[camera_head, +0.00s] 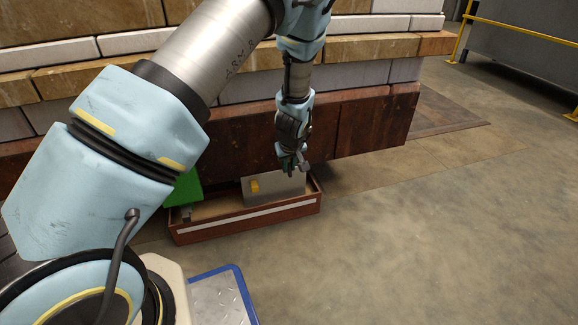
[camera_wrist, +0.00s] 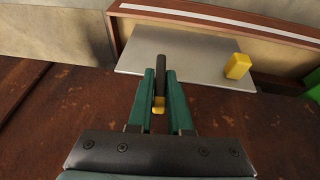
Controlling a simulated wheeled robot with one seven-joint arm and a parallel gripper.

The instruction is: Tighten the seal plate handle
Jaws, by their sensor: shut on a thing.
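The seal plate is a flat grey plate (camera_head: 287,188) at the long reddish-brown box; it also shows in the wrist view (camera_wrist: 195,57). A yellow block (camera_head: 255,186) sits on it, seen again in the wrist view (camera_wrist: 238,66). My gripper (camera_head: 292,166) is at the plate's upper right edge in the head view. In the wrist view its green fingers (camera_wrist: 160,78) are shut on a dark handle (camera_wrist: 161,62) with a yellow end piece (camera_wrist: 158,106). The handle reaches over the plate. Its joint with the plate is not clear.
The reddish-brown box (camera_head: 247,224) with a white stripe stands on the floor. A green object (camera_head: 186,188) is at its left end. A rusty brown beam (camera_head: 365,123) under stacked insulator blocks (camera_head: 355,48) lies close behind my gripper. Concrete floor (camera_head: 450,240) at right is free.

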